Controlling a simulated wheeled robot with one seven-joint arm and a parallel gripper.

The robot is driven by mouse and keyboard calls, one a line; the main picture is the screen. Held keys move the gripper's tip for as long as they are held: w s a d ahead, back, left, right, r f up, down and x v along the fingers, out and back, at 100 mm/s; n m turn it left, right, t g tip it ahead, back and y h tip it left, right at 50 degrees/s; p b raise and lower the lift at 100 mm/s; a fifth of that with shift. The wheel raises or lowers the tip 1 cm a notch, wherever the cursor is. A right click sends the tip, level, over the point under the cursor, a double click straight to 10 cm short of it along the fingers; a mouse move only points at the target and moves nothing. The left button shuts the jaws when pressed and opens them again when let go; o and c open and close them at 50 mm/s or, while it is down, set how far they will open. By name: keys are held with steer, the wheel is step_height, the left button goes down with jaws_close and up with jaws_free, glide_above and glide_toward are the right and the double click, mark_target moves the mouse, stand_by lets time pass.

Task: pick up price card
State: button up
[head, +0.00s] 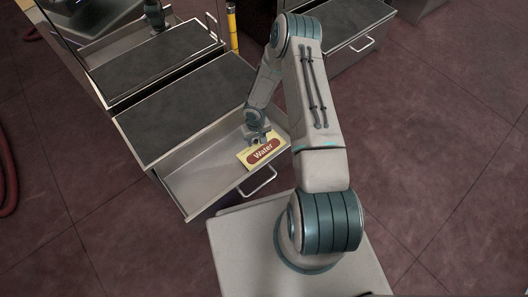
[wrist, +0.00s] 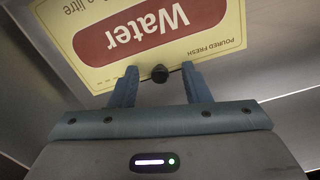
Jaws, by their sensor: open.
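The price card (head: 262,152) is yellow with a dark red oval reading "Water". It is in the open metal drawer (head: 190,185), near the drawer's right front corner. In the wrist view the card (wrist: 225,40) shows upside down, with a small dark round knob (wrist: 160,74) at its near edge. My gripper (head: 259,136) is at the card. In the wrist view my gripper (wrist: 160,80) is open, with one finger on each side of the knob and the fingertips close to the card's edge. I cannot tell whether they touch.
The drawer's front handle (head: 260,183) sticks out towards my base. Metal drawer walls surround the card. A yellow post (head: 232,28) stands behind. The red tiled floor at the right is clear.

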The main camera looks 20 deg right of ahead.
steer(key=c, duration=0.9)
steer(key=shift+r, duration=0.1)
step_height(320, 180, up, 23)
steer(key=p, duration=1.1)
